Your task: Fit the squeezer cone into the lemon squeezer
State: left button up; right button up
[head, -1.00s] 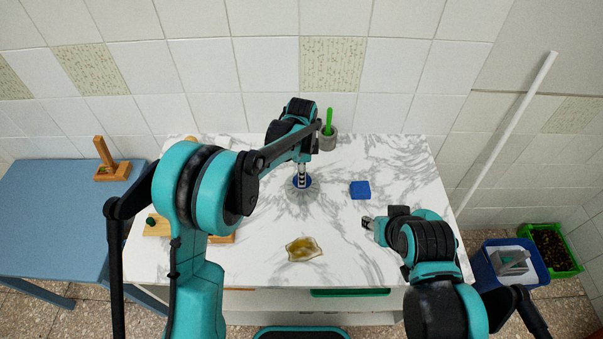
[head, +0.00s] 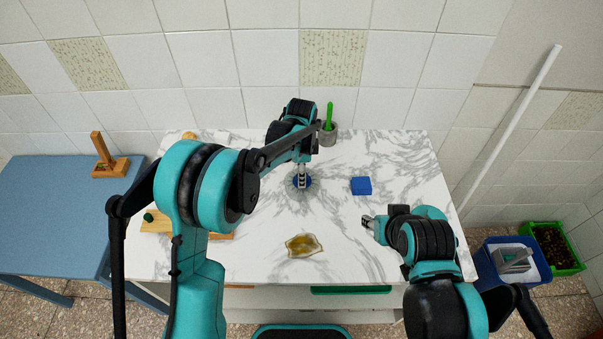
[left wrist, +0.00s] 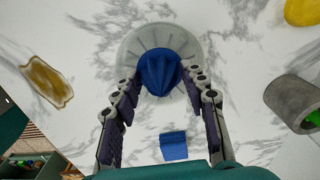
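The blue squeezer cone (left wrist: 160,72) is between the fingertips of my left gripper (left wrist: 162,80) in the left wrist view. The fingers sit close along both its sides and appear shut on it. Behind it is the clear round lemon squeezer (left wrist: 198,50), with the cone near its middle. I cannot tell whether the cone is fully seated. In the head view my left gripper (head: 302,178) points down over the cone, above the white marble table. My right gripper (head: 369,222) is over the table's right side, apart from everything; its opening is too small to judge.
A blue block (head: 361,186) lies right of the squeezer. A grey cup (head: 328,137) with a green item stands behind it. Wooden pieces (head: 155,222) lie at left, partly behind my arm. A yellow object (left wrist: 302,11) shows in the wrist view.

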pick_arm(q)
jog(key=shift+o, duration=0.3)
jog(key=shift+r, duration=0.1)
notch_tip(320, 180, up, 12)
dwell(0.3)
dwell(0.4)
jog(key=s+a+r+n+t+b, duration=0.3)
jog(key=s+a+n+t, duration=0.1)
jog(key=s+a+n, duration=0.65)
jog(key=s+a+f+n+t, duration=0.1)
jog(key=s+a+f+n, duration=0.2)
jog(key=s, duration=0.3)
jog(key=s+a+f+n+t+b, duration=0.1)
jog(key=s+a+f+n+t, duration=0.1)
jog(key=s, duration=0.5)
jog(key=shift+a+f+n+b, duration=0.3)
jog(key=shift+a+f+n, duration=0.4)
jog(key=shift+a+n, duration=0.35)
jog(key=shift+s, duration=0.1)
